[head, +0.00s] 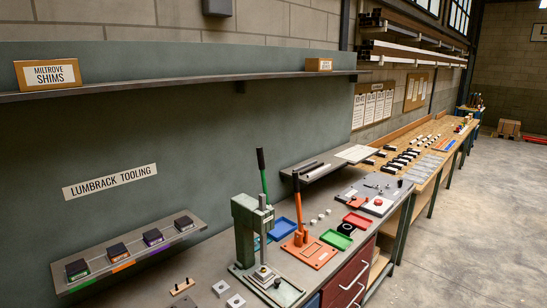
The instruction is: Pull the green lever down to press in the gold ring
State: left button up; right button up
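The green press (244,230) stands on the grey bench, with a steel ram column (262,220) at its front. Its green lever (265,183) rises steeply behind the press head and ends in a black grip (261,160). Steel pieces (263,272) sit under the ram on the press base. I cannot make out the gold ring at this size. Neither of my grippers is in the head view.
An orange press (300,238) with an upright orange lever stands close to the right. Blue, green (335,240) and red (357,220) trays lie beyond. Small square plates (235,301) and a pegged wood block (182,287) lie in front. A low shelf (140,251) holds several dark blocks.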

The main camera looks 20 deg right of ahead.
aim_at(259, 149)
jog(key=z, duration=1)
jog(key=i, duration=0.7)
jog(key=u, duration=1.05)
